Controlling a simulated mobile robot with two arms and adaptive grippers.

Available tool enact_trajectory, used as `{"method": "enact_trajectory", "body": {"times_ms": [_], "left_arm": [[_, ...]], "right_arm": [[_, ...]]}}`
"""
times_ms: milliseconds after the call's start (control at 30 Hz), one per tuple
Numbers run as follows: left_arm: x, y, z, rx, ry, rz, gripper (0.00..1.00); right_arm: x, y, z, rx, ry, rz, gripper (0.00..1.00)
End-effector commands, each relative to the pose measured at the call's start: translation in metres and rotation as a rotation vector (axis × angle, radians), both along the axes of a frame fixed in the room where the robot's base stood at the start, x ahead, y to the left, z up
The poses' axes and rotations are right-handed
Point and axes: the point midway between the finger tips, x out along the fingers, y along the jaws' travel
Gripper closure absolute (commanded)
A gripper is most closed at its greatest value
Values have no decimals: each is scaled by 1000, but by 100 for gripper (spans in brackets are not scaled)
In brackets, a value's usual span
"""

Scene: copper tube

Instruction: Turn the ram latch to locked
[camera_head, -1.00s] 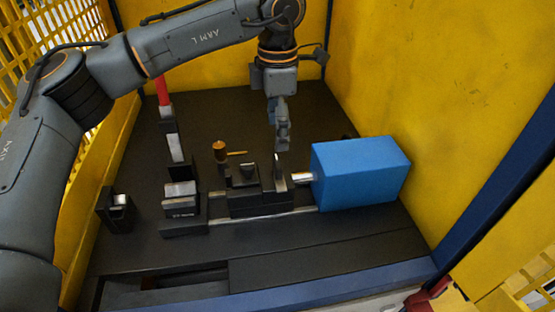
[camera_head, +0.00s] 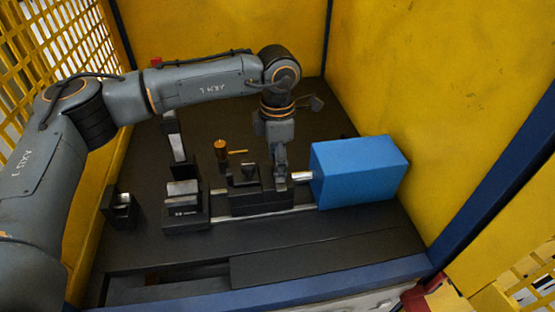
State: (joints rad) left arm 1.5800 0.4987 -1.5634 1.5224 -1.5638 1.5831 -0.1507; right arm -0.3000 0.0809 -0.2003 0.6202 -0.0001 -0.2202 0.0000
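The ram is a blue box (camera_head: 360,171) with a silver rod (camera_head: 302,177) reaching left to a black fixture (camera_head: 258,200) on the dark bench. I cannot pick out the ram latch for certain; a small metal piece at the fixture's right end is now mostly hidden by my gripper. My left gripper (camera_head: 281,180) points straight down at the fixture's right end, beside the silver rod. Its fingers look close together, but I cannot tell whether they touch or hold anything. My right gripper is not in view.
A copper-coloured cylinder with a thin side rod (camera_head: 221,150) stands behind the fixture. A black block with a silver top (camera_head: 184,202) and a small black holder (camera_head: 120,210) stand to the left. Yellow walls (camera_head: 430,70) enclose the bench; its front strip is clear.

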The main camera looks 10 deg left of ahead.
Motion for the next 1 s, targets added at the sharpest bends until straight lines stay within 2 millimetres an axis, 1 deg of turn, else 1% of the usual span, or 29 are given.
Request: {"method": "enact_trajectory", "body": {"times_ms": [33, 133, 167, 367, 567, 767, 1000], "left_arm": [[0, 0, 0, 0, 0, 0, 60], [0, 0, 0, 0, 0, 0, 80], [0, 0, 0, 0, 0, 0, 84], [0, 0, 0, 0, 0, -10, 84], [0, 0, -2, -2, -1, -72, 84], [0, -1, -4, -2, 0, -209, 84], [0, -1, -4, -2, 0, -432, 84]], "right_arm": [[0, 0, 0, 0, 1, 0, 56], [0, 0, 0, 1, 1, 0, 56], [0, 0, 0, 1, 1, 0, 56], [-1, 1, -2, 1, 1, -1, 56], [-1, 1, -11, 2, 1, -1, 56], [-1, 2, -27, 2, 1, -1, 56], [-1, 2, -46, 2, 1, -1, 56]]}}
